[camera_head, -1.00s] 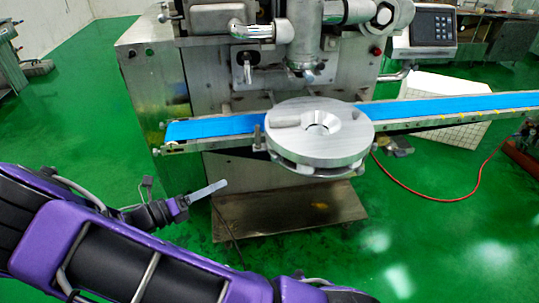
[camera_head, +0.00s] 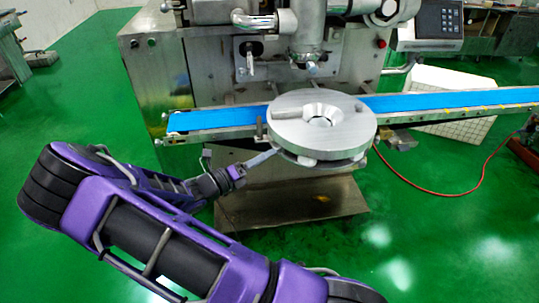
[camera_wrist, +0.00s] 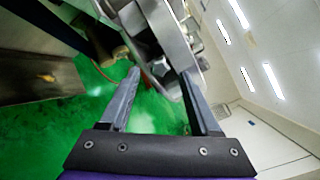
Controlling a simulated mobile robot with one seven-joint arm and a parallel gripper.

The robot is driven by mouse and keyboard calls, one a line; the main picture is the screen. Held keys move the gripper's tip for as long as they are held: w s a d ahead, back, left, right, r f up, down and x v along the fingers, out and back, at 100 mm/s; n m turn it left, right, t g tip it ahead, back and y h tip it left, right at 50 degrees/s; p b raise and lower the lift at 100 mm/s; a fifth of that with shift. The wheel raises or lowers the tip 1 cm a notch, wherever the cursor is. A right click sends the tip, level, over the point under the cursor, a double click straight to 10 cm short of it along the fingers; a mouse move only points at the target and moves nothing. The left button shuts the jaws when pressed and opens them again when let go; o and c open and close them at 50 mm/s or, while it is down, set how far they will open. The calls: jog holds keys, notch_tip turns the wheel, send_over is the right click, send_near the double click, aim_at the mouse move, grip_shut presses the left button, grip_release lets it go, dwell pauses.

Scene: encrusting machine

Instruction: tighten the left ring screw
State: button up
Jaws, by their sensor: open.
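The round metal ring assembly (camera_head: 345,130) sits at the front of the machine, over the blue belt. A star-shaped metal knob (camera_wrist: 160,67), which looks like the left ring screw, shows under the ring's edge in the wrist view. My gripper (camera_wrist: 160,74) is open, and in that view the knob appears between its two fingertips, with nothing gripped. Whether the fingers flank it or stop short of it is unclear. In the head view my gripper (camera_head: 274,153) reaches the lower left edge of the ring. I cannot make out the left screw there.
The blue conveyor belt (camera_head: 220,122) runs left and right behind the ring. A metal tray (camera_head: 290,205) lies low beneath the machine. A small upright post (camera_head: 259,130) stands at the ring's left. A red hose (camera_head: 440,192) lies on the open green floor at right.

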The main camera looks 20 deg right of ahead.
aim_at(278, 151)
jog(key=shift+x, duration=1.3)
grip_shut()
